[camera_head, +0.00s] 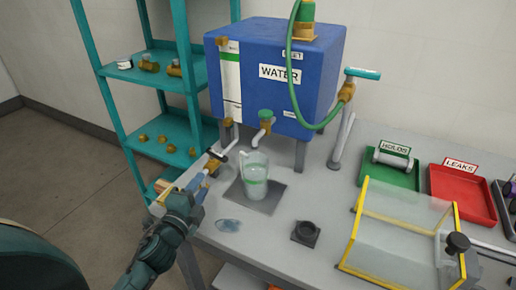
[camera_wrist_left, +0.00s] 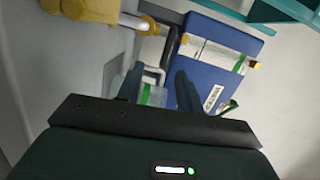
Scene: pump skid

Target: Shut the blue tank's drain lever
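The blue tank (camera_head: 285,90), marked WATER, stands on legs on the grey bench. A brass tap with a green handle (camera_head: 265,115) and pale spout is on its lower front; I cannot tell whether it is open. A smaller brass fitting (camera_head: 228,122) is at the lower left corner. A clear cup (camera_head: 254,178) with a green band stands below the tap. My left gripper (camera_head: 188,197) is left of the cup, apart from the tap. In the left wrist view its fingers (camera_wrist_left: 159,70) are apart, with the tank (camera_wrist_left: 222,55) beyond. My right gripper is out of view.
A teal shelf (camera_head: 170,130) with brass fittings stands left. A teal-handled valve (camera_head: 362,73) and green hose (camera_head: 290,55) are at the tank's right. A clear yellow-edged cover (camera_head: 400,230), green tray (camera_head: 390,178) and red tray (camera_head: 460,200) occupy the bench's right.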

